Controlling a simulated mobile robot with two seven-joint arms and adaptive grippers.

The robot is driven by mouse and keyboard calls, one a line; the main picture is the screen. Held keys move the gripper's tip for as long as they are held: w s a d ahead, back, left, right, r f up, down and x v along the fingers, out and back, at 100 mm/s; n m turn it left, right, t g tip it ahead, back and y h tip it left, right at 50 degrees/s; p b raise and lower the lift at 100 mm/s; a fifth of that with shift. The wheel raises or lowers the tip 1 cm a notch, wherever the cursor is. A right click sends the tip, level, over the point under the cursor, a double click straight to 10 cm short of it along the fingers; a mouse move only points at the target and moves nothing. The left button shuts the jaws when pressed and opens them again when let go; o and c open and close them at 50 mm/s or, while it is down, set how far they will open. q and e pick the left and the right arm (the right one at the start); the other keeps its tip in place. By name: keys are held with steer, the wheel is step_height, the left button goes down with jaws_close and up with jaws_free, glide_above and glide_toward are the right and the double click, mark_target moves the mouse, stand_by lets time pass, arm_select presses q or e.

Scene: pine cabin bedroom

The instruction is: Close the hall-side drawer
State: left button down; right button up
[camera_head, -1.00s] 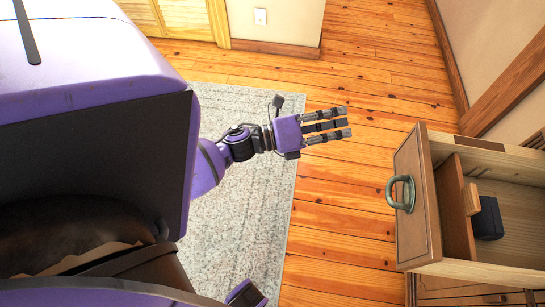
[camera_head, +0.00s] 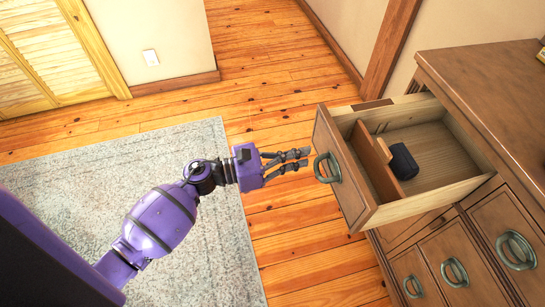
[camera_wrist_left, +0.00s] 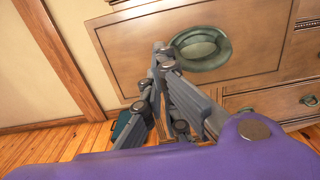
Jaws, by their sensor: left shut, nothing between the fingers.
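The open drawer (camera_head: 342,171) sticks out of the wooden dresser (camera_head: 492,92) at the right of the head view. Its front faces my left gripper and carries a green ring-shaped handle (camera_head: 327,168). Inside the drawer lie a dark box-like object (camera_head: 403,161) and a small tan wooden piece (camera_head: 382,128). My left gripper (camera_head: 304,158) is shut and empty, just left of the handle; I cannot tell whether it touches. In the left wrist view the closed fingers (camera_wrist_left: 163,62) point toward the drawer front, beside the handle (camera_wrist_left: 201,47). My right gripper is not in view.
Closed lower drawers with green handles (camera_head: 455,271) sit below the open one. A pale rug (camera_head: 170,245) lies on the plank floor (camera_head: 290,235).

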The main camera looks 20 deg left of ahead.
mark_target(325, 151)
arm_select(q)
steer(key=x, duration=0.2)
steer(key=shift+w+d+r+p, duration=0.1)
steer(key=shift+w+d+p, duration=0.1)
steer(key=shift+d+p, duration=0.1)
steer(key=shift+w+d, duration=0.35)
steer(key=shift+d, duration=0.2)
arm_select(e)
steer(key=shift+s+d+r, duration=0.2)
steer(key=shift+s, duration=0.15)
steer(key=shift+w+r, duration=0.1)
